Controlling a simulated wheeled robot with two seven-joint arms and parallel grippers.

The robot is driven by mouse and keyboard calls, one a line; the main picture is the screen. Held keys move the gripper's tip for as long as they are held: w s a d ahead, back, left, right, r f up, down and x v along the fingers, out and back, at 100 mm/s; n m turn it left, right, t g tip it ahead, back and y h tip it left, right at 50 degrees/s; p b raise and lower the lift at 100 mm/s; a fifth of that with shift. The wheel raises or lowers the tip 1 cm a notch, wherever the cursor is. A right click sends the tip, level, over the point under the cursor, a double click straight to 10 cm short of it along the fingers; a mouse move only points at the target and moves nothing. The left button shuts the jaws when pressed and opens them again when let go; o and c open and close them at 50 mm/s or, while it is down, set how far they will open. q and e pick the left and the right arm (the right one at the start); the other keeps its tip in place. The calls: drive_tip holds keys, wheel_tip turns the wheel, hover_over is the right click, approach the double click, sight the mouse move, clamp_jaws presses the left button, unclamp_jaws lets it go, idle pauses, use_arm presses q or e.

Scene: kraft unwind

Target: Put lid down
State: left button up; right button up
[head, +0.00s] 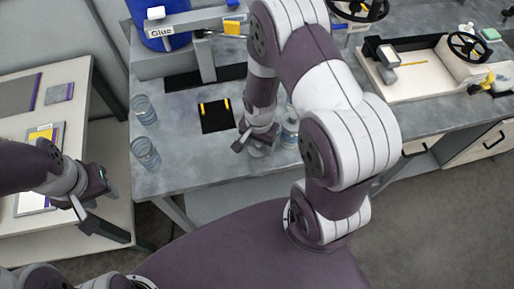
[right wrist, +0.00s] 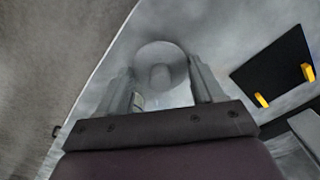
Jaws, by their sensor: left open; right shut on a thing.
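My right gripper (head: 250,145) is over the front part of the grey table, shut on a round grey lid with a central knob. In the right wrist view the lid (right wrist: 160,52) shows between the two fingers (right wrist: 160,92). In the head view the lid (head: 260,151) is small and partly hidden, and I cannot tell whether it touches the table. A clear jar or bottle (head: 289,130) stands just right of the gripper, partly covered by my right arm. My left gripper (head: 88,217) is open and empty, near the left side table's edge.
Two glasses (head: 145,152) stand at the grey table's left edge. A black pad with yellow marks (head: 216,116) lies left of the right gripper. A blue glue drum (head: 165,25) is at the back. A white tray (head: 420,75) is at right.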

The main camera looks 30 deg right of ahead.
sight(258, 149)
wheel_tip(258, 149, down, 3)
drive_tip(key=shift+s+a, duration=0.1)
drive_tip(key=shift+a, duration=0.05)
drive_tip(key=shift+f, duration=0.3)
drive_tip(key=o, duration=1)
drive_tip(key=shift+r, duration=0.1)
drive_tip(key=shift+r, duration=0.25)
drive_tip(key=shift+n, duration=0.3)
wheel_tip(258, 149, up, 12)
drive_tip(key=shift+b, duration=0.55)
drive_tip(key=s+a+r+n+t, duration=0.1)
drive_tip(key=s+r+n, duration=0.3)
drive_tip(key=n, duration=0.6)
wheel_tip(258, 149, up, 3)
drive_tip(key=shift+a+f, duration=0.15)
drive_tip(key=shift+a, duration=0.45)
